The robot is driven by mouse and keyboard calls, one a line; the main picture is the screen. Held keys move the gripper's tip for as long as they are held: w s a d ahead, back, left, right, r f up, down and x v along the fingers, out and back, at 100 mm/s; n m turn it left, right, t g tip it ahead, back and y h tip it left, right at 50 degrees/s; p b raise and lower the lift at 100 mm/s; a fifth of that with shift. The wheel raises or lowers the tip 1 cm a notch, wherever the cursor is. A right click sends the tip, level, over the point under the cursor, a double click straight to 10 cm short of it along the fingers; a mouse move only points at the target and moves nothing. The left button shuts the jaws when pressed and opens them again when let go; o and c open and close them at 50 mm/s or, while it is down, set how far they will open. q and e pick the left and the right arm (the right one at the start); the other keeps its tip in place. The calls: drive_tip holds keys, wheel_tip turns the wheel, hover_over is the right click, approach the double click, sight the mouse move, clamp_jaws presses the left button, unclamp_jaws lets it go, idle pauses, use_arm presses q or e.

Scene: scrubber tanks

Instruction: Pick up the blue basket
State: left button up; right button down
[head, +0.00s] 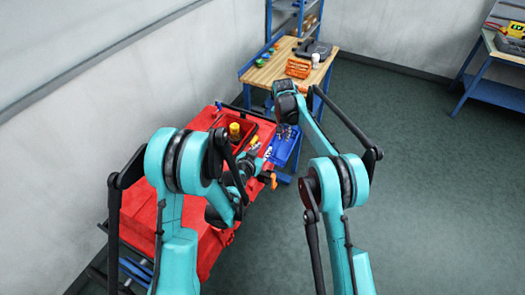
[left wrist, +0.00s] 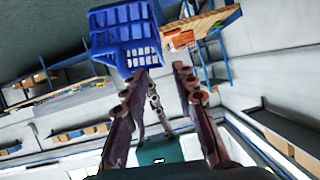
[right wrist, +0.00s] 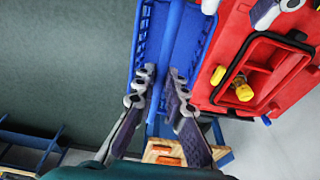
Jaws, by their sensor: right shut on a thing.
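The blue basket (head: 287,148) is beside the right edge of the red cart in the head view. It also shows at the top of the left wrist view (left wrist: 124,42) and in the upper middle of the right wrist view (right wrist: 186,48). My right gripper (right wrist: 160,74) is closed on the basket's blue bar or wall, with a finger on each side. It also shows over the basket in the head view (head: 285,130). My left gripper (left wrist: 162,70) is open and empty, its fingers apart just below the basket in its own view. I cannot tell what supports the basket.
The red cart (head: 140,205) stands against the wall, with a red tray (head: 220,121) holding a yellow-topped item (head: 234,131). A wooden workbench (head: 268,73) with an orange basket (head: 298,67) stands behind. The green floor (head: 430,170) to the right is clear.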

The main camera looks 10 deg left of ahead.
sight(272, 144)
use_arm(q)
drive_tip(key=shift+f, duration=0.3)
drive_tip(key=shift+w, duration=0.15)
drive_tip(key=x, duration=1.2)
drive_tip(key=shift+d+r, duration=0.1)
drive_tip(key=shift+d, duration=0.05)
clamp_jaws()
use_arm(e)
drive_tip(key=shift+r, duration=0.65)
drive_tip(key=shift+r, duration=0.1)
